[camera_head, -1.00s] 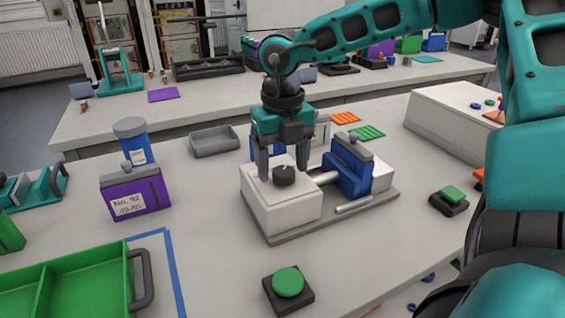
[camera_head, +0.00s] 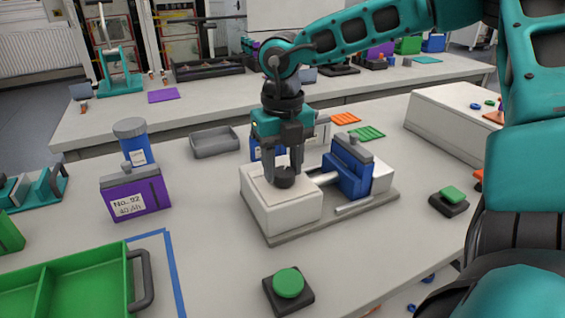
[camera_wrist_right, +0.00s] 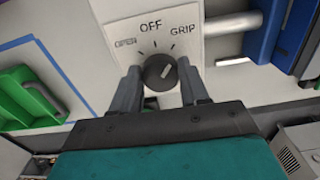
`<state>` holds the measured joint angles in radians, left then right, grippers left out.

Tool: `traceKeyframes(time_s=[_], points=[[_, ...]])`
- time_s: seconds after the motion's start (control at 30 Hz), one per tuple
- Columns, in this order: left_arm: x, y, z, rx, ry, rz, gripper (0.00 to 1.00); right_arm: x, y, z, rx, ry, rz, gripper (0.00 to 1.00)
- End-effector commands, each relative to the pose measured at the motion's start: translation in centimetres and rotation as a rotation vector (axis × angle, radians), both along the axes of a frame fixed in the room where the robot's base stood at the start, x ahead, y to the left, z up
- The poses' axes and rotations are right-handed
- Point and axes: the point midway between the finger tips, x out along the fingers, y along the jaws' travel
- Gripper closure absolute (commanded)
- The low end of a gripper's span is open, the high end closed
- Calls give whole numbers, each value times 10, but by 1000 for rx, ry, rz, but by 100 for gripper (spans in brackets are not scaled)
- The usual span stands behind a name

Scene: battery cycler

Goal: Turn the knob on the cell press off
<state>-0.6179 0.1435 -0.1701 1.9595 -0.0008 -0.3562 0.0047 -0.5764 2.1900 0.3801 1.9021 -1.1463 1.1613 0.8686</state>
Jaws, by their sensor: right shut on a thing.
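The cell press (camera_head: 272,207) is a white box on a grey base plate, with a dark round knob (camera_head: 284,178) on its top. In the right wrist view the knob (camera_wrist_right: 160,72) has a white mark pointing up and right, toward the word GRIP. OPEN, OFF and GRIP labels stand around it, with OFF at the middle. My right gripper (camera_head: 284,172) points down from above, its two fingers shut on the knob, one on each side. It also shows in the right wrist view (camera_wrist_right: 160,85). My left gripper is not in view.
A blue clamp block (camera_head: 347,170) with a metal rod stands just right of the knob. A green push button (camera_head: 288,282) is in front, and another (camera_head: 453,194) is at right. A purple battery (camera_head: 135,192) and green tray (camera_head: 75,285) are at left.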

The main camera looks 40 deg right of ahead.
Motion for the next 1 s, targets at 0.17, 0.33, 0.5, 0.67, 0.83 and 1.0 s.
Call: traceKeyframes(time_s=[0.17,0.33,0.5,0.67,0.83,1.0], points=[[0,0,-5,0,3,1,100,0,0,-1,-3,-1,32,86],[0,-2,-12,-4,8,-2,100,1,0,-2,-3,-1,115,86],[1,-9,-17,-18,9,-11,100,1,1,-3,-3,-2,242,86],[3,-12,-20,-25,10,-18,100,1,1,-2,-4,-1,373,86],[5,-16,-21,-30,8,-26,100,1,2,-1,-3,-1,499,86],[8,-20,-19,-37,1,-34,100,0,2,-1,-2,0,597,86]])
